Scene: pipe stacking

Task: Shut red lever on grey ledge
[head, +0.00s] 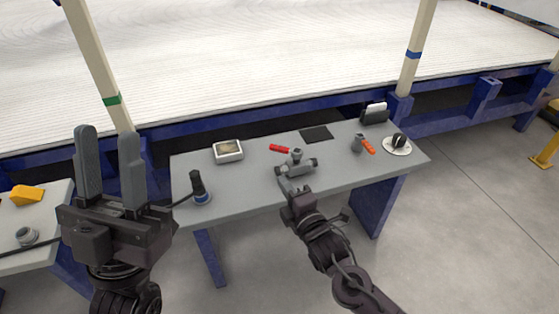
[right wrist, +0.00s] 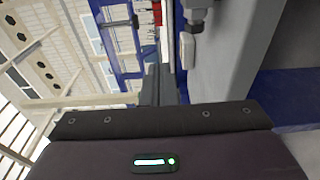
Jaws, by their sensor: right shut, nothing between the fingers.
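The red lever (head: 280,149) sticks out to the left from a grey valve (head: 309,163) on the grey ledge (head: 235,197). A small red part at the top of the right wrist view (right wrist: 157,14) may be this lever. My right gripper (head: 285,177) is shut and empty, at the near side of the valve, just below the lever in the head view. Whether its fingertips touch the valve cannot be told. My left gripper (head: 108,145) is open and empty, raised in front of the ledge's left end.
An orange-handled valve (head: 368,146) and a round white plate with a black knob (head: 397,145) are at right. A white-framed box (head: 228,151) and a dark upright handle (head: 198,185) are at left. A black pad (head: 316,134) lies behind the valve. The front middle is clear.

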